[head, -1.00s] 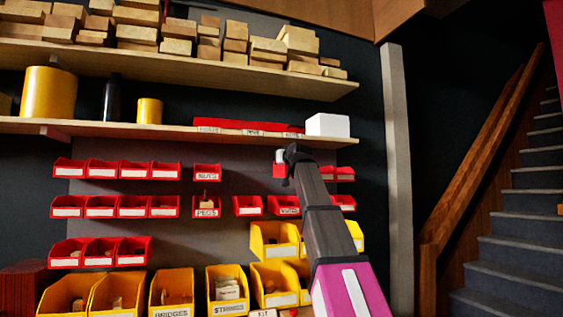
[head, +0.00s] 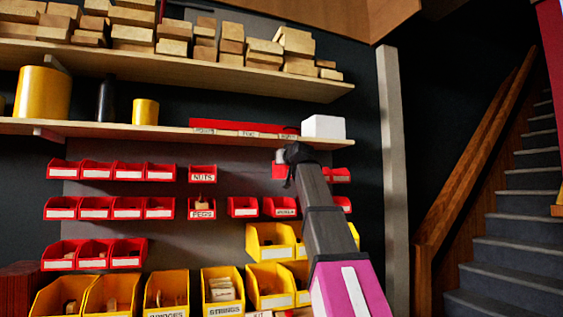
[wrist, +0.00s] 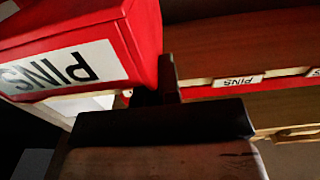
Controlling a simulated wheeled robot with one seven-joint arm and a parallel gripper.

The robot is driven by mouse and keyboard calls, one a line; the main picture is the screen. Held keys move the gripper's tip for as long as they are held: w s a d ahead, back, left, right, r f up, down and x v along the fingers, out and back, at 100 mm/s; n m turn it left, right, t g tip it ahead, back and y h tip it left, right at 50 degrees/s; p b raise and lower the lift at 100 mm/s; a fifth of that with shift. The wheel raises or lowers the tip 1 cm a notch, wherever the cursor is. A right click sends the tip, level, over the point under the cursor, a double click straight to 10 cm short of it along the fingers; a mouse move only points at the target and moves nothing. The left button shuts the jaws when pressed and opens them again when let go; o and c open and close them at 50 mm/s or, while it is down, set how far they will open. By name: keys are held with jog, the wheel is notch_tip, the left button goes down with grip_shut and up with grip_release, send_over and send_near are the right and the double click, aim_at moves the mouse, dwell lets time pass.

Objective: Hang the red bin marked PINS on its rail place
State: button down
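The red bin marked PINS (wrist: 70,58) fills the upper left of the wrist view, its white label upside down there. One dark finger of my gripper (wrist: 168,85) lies against the bin's edge; the other finger is hidden by the bin. My gripper looks shut on it. In the head view my gripper (head: 291,155) is at the end of my raised arm, just below the lower shelf, with a red piece (head: 279,171) beside it that looks like the bin. A red strip with white labels (head: 240,126) runs along the shelf; one label (wrist: 238,80) reads PINS in the wrist view.
Red bins hang in rows on the grey wall, including NUTS (head: 202,175) and PEGS (head: 201,209). Yellow bins (head: 271,240) stand lower. A white box (head: 323,126) sits on the lower shelf (head: 100,130), close above my gripper. A post (head: 393,150) and stairs are at the right.

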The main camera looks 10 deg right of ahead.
jog(key=s+d, duration=0.1)
jog(key=s, duration=0.5)
jog(key=shift+s, duration=0.15)
dwell(0.7)
jog(key=shift+d, duration=0.15)
